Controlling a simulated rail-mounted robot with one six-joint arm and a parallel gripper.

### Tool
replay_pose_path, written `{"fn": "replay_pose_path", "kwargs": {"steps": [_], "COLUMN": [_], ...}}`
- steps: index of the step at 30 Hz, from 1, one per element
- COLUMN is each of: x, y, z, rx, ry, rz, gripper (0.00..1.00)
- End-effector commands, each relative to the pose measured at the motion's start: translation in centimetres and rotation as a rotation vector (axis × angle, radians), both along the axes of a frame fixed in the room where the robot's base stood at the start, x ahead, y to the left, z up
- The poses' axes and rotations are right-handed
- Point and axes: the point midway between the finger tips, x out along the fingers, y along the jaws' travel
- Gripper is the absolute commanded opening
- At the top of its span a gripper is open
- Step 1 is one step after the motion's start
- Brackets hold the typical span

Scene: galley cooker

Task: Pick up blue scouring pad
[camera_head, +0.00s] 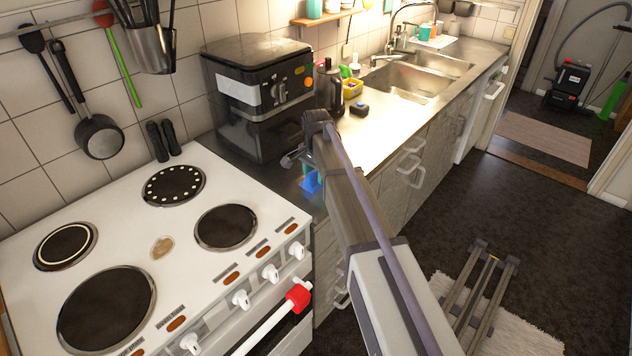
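A small bright blue piece (311,183), which looks like the scouring pad, is low at the counter's front edge, just right of the cooker. My arm partly covers it. My gripper (291,160) is just above and left of it, in front of the black air fryer. The fingers are small and partly hidden by my arm, so I cannot tell whether they are open or touch the blue piece. A small dark block with some blue (359,109) lies farther back on the counter, beside the kettle.
The black air fryer (262,95) stands close behind my gripper. The white cooker (150,255) with its hotplates is at left. A dark kettle (330,90), a yellow tub (352,88) and the sink (405,80) are farther back. The counter between is mostly clear.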

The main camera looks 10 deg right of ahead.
Motion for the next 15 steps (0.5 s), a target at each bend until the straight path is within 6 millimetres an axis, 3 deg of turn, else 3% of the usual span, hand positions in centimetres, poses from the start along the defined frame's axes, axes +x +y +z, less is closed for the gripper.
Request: {"fn": "replay_pose_path", "kwargs": {"steps": [15], "x": [0.0], "y": [0.0], "z": [0.01], "rx": [0.0], "ry": [0.0], "rz": [0.0], "gripper": [0.05]}}
